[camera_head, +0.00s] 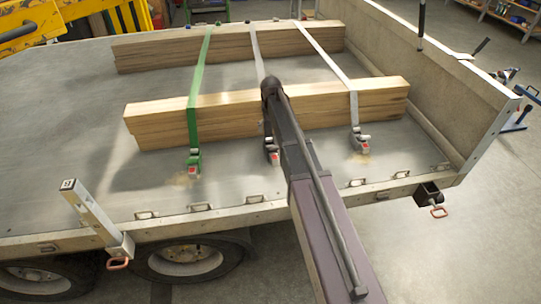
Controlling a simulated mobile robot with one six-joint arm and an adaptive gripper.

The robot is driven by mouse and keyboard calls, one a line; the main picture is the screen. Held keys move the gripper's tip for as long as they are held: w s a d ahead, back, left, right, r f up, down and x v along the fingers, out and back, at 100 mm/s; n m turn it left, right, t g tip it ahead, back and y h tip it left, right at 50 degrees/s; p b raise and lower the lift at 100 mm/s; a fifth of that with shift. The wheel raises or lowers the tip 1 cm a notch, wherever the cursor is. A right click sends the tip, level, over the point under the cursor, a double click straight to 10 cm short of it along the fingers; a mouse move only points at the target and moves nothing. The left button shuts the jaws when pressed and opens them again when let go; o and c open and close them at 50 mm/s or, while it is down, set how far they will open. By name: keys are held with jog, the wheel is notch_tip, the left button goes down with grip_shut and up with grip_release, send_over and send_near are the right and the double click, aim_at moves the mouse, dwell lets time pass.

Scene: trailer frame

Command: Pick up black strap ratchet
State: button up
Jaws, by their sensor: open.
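Three strap ratchets lie near the front beam on the trailer bed. The left one (194,162) is on a green strap (199,75). The middle one (271,152) looks dark grey with a red spot and sits on a pale grey strap (256,50), partly hidden by my arm. The right one (361,140) is greyish with a red spot on another pale grey strap (325,53). I cannot tell which strap the task calls black. My arm reaches from the bottom over the bed to beside the middle ratchet. My gripper does not show; the arm's dark rounded end hides what is beyond.
Two stacks of wooden beams lie across the bed, front (160,120) and back (150,52). A side wall (440,80) bounds the bed at right. A metal post (90,212) leans at the front left edge. The bed's left part is clear.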

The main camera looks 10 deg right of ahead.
aim_at(271, 140)
jog(key=shift+f+b, duration=2.65)
jog(key=shift+f, duration=0.3)
jog(key=shift+f, duration=0.1)
jog(key=shift+d+f+b, duration=0.1)
jog(key=shift+f+b, duration=2.4)
jog(key=shift+b, duration=0.1)
jog(key=c, duration=1.4)
